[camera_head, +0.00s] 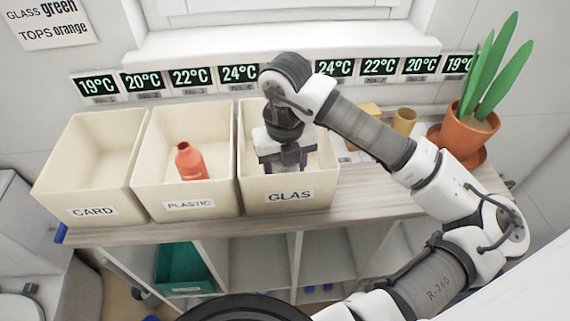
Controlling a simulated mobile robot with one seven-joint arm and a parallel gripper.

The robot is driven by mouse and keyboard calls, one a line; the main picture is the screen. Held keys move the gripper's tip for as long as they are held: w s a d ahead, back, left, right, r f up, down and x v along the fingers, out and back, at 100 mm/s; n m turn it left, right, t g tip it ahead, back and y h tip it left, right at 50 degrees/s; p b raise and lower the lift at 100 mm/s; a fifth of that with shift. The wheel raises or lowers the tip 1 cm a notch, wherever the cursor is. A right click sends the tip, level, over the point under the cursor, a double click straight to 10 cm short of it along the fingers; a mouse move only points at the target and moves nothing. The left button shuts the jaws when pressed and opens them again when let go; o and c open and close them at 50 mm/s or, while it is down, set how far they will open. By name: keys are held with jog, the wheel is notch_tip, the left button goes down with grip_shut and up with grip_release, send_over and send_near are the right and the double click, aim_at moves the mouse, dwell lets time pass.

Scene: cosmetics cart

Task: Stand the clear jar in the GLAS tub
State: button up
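The GLAS tub (289,197) is a cream open box, the rightmost of three on the wooden shelf top. My gripper (284,160) points down inside the GLAS tub, with its lower end below the rim. The tub's front wall and the gripper body hide the fingertips in part, so I cannot tell whether they are open or shut. I cannot make out the clear jar; a greyish patch shows around the fingers, but it is too small to identify.
The PLASTIC tub (189,207) holds a red-orange bottle (190,162). The CARD tub (94,212) looks empty. Right of the GLAS tub stand a tan cup (404,121) and a potted plant (468,130). A row of temperature cards lines the back. My arm crosses the shelf's right part.

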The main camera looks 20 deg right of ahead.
jog(key=shift+f+b, duration=0.25)
jog(key=shift+b, duration=0.1)
jog(key=o, duration=1)
jog(key=shift+r, duration=0.15)
jog(key=shift+r+p, duration=0.2)
jog(key=shift+p, duration=0.3)
notch_tip(320, 180, up, 12)
jog(key=shift+f+b, duration=0.1)
jog(key=shift+b, duration=0.85)
